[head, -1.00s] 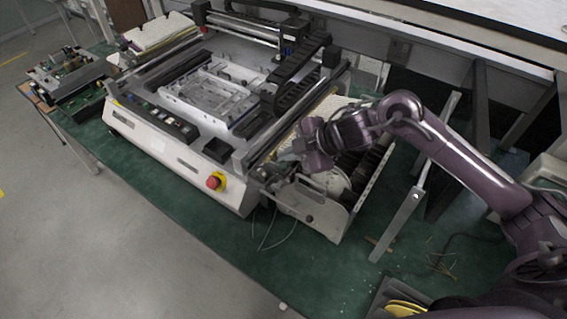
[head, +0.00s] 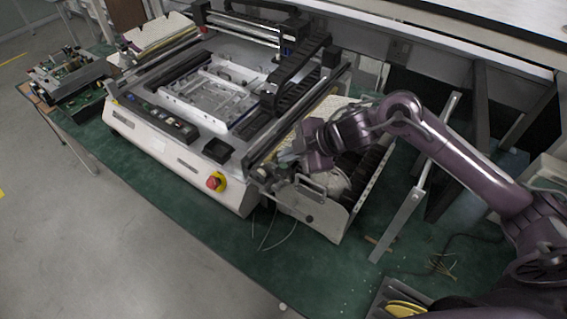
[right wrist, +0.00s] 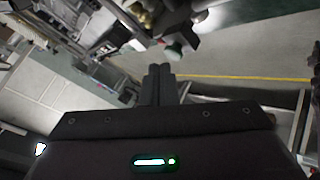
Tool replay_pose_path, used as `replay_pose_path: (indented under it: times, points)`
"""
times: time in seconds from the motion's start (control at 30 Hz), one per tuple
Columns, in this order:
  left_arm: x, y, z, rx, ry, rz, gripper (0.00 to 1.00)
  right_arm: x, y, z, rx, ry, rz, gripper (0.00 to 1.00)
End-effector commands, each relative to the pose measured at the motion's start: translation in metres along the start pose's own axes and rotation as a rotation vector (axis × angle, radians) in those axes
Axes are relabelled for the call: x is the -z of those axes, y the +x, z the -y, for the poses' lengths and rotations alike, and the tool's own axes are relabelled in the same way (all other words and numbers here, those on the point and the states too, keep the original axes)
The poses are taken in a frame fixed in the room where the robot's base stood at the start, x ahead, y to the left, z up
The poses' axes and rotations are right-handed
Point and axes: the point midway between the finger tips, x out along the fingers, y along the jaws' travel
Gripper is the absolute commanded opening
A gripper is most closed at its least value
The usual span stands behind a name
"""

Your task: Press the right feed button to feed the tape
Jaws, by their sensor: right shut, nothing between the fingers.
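The tape feeder unit (head: 325,216) is a pale metal assembly at the right end of the white machine, with a side plate and a handle. My right gripper (head: 286,158) is above its left part, beside the machine's right rail. In the right wrist view its two fingers (right wrist: 160,71) are together, with nothing between them. Metal feeder parts (right wrist: 118,36) show just beyond the fingertips. I cannot make out the right feed button or whether the fingers touch anything. My left gripper is out of view.
Loose wires lie on the green table (head: 330,262). Circuit boards (head: 72,75) sit at far left.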

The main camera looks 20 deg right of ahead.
Motion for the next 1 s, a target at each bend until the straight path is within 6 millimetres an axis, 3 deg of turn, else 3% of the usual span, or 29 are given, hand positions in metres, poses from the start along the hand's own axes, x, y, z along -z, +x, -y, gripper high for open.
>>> replay_pose_path:
  times: [1.0]
  points:
    - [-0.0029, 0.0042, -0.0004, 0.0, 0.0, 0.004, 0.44, -0.0047, 0.0063, 0.0048, 0.0, 0.0, 0.001, 0.0]
